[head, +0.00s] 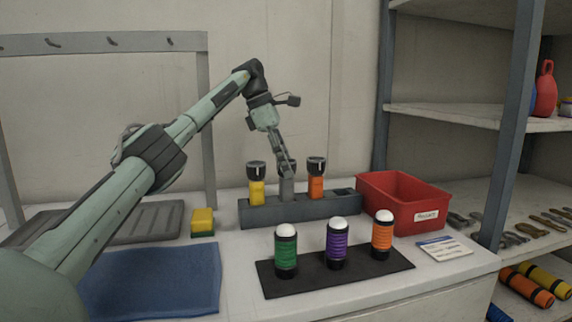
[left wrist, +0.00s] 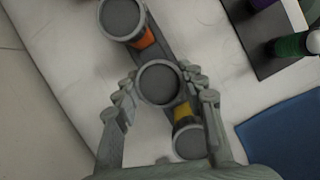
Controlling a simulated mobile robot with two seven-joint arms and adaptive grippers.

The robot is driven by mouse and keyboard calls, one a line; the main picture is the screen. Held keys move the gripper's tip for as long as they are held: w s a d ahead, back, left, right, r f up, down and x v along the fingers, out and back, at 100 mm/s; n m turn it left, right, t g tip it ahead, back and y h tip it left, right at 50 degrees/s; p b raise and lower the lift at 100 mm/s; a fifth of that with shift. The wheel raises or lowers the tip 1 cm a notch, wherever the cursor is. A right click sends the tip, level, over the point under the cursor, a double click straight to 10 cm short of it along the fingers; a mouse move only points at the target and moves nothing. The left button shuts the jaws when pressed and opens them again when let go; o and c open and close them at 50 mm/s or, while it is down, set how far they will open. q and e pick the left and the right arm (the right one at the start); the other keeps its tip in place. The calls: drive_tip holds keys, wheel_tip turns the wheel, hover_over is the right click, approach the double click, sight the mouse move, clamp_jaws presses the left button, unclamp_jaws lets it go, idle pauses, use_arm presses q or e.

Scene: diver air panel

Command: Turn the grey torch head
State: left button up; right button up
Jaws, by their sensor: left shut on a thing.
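The grey torch (head: 287,188) stands upright in the dark rack (head: 262,212), between a yellow torch (head: 257,190) and an orange torch (head: 316,186). My left gripper (head: 286,166) comes down from above and is shut on the grey torch's head, which it mostly hides in the head view. In the left wrist view the round grey torch head (left wrist: 160,82) sits between the two fingers of the left gripper (left wrist: 163,92). The orange torch (left wrist: 144,38) and yellow torch (left wrist: 186,116) lie close on either side. My right gripper is in neither view.
A red bin (head: 390,216) stands right of the rack. In front, a black mat (head: 310,285) holds green, purple and orange banded cylinders. A blue mat (head: 150,282), a yellow-green sponge (head: 202,222) and a grey tray are at left. Metal shelving (head: 505,120) rises at right.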

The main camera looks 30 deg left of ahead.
use_arm(q)
drive_tip(key=shift+d+f+m+g+h, duration=0.15)
drive_tip(key=shift+m+g+h, duration=0.2)
drive_tip(key=shift+m, duration=0.65)
drive_tip(key=shift+s+m, duration=0.1)
drive_tip(key=shift+m, duration=0.3)
drive_tip(key=o, duration=1.2)
drive_tip(key=shift+c, duration=0.2)
drive_tip(key=shift+w+n, duration=0.2)
drive_tip(key=shift+n, duration=0.2)
